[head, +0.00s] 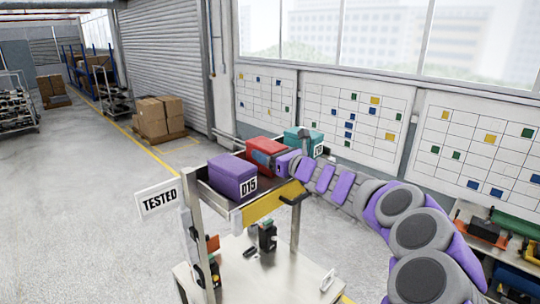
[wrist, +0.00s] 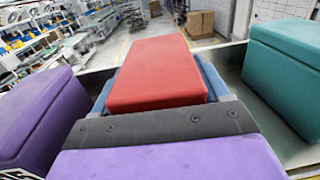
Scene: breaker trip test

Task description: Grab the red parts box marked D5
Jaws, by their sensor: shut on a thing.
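The red parts box (head: 262,147) is in the top tray of the cart, between a purple box marked D15 (head: 232,178) and a teal box (head: 303,138). My gripper (head: 284,163) reaches it from the right and is shut on it. In the wrist view the red box (wrist: 158,72) lies straight ahead of the gripper's dark and purple body, with blue showing along its sides. Its marking is hidden, so I cannot read D5. I cannot tell whether it is lifted off the tray floor.
The purple box (wrist: 38,115) and teal box (wrist: 285,80) stand close on either side. A TESTED sign (head: 159,201) sticks out left of the cart. A workbench with bins (head: 510,255) is at right. The floor at left (head: 90,210) is clear.

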